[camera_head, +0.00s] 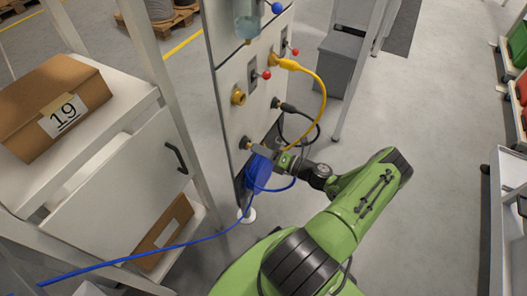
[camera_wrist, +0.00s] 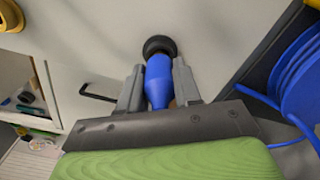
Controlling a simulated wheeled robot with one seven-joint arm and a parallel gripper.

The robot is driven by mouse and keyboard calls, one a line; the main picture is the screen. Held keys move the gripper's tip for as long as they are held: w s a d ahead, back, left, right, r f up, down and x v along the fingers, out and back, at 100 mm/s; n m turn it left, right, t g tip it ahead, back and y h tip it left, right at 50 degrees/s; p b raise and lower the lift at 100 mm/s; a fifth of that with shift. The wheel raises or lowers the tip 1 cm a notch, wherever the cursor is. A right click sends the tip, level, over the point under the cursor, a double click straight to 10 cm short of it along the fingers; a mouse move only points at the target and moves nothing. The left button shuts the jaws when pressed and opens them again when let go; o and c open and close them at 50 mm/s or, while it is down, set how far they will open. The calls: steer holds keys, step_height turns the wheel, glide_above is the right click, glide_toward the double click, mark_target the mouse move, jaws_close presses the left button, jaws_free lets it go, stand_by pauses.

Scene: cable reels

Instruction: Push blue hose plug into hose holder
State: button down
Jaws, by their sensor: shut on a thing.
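My gripper (camera_head: 259,150) is at the lower part of the light panel. In the wrist view its two fingers (camera_wrist: 158,72) are closed on the blue hose plug (camera_wrist: 158,84), one on each side. The plug's front end meets a dark round hose holder (camera_wrist: 160,45) on the panel and looks roughly in line with it. How deep the plug sits cannot be told. In the head view the holder (camera_head: 246,143) shows just left of my gripper, and the plug is mostly hidden by the fingers.
A blue hose reel (camera_head: 257,176) hangs just below my gripper, and its hose (camera_head: 150,250) runs to the lower left. A yellow hose (camera_head: 322,88) and a black hose plug (camera_head: 287,107) are above and right. A brass fitting (camera_head: 238,96) sits above. A shelf with a cardboard box (camera_head: 55,97) stands left.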

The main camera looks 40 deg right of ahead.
steer(key=shift+w, duration=0.15)
steer(key=c, duration=0.7)
jaws_free()
steer(key=p+v, duration=0.1)
steer(key=v, duration=1.4)
steer(key=shift+s, duration=0.4)
